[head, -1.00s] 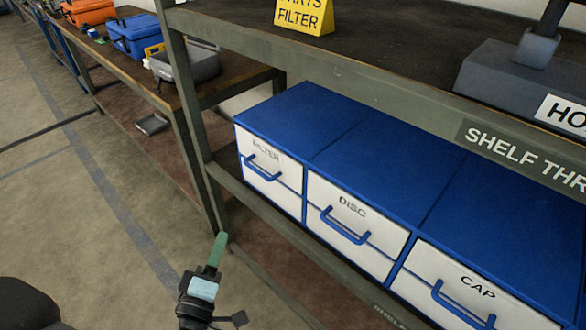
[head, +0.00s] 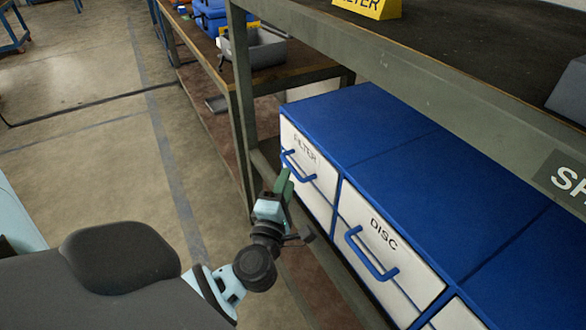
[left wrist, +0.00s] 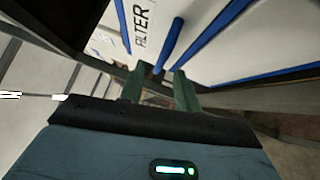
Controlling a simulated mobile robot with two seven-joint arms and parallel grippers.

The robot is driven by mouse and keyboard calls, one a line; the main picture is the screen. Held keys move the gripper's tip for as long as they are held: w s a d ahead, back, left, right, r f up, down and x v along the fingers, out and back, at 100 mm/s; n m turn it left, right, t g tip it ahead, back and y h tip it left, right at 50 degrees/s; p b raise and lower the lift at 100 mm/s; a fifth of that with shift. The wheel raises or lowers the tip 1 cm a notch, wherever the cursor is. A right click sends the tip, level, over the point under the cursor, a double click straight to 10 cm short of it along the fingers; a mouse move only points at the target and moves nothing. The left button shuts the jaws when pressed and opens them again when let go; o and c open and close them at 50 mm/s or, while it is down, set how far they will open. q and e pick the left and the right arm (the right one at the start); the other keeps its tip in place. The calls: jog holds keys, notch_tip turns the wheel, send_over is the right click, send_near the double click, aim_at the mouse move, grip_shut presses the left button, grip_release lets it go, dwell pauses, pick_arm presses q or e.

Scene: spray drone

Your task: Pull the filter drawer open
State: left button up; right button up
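The filter drawer (head: 311,172) is the leftmost white drawer front in the blue cabinet, labelled FILTER, and it sits flush with the front. Its blue bar handle (head: 299,166) shows in the head view, and the handle (left wrist: 170,45) also shows in the left wrist view. My left gripper (head: 285,178) is just in front of and below this handle. In the left wrist view its two green fingers (left wrist: 158,70) are apart, with the handle's near end at the gap between their tips. I cannot tell whether they touch it. My right gripper is out of view.
The disc drawer (head: 385,235) with its own blue handle (head: 370,254) is to the right, shut. A grey shelf post (head: 239,95) stands left of the cabinet, and the upper shelf edge (head: 430,85) runs above it. Open floor (head: 90,170) lies to the left.

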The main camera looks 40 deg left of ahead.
aim_at(292, 167)
pick_arm(q)
jog(key=shift+x, duration=2.5)
grip_shut()
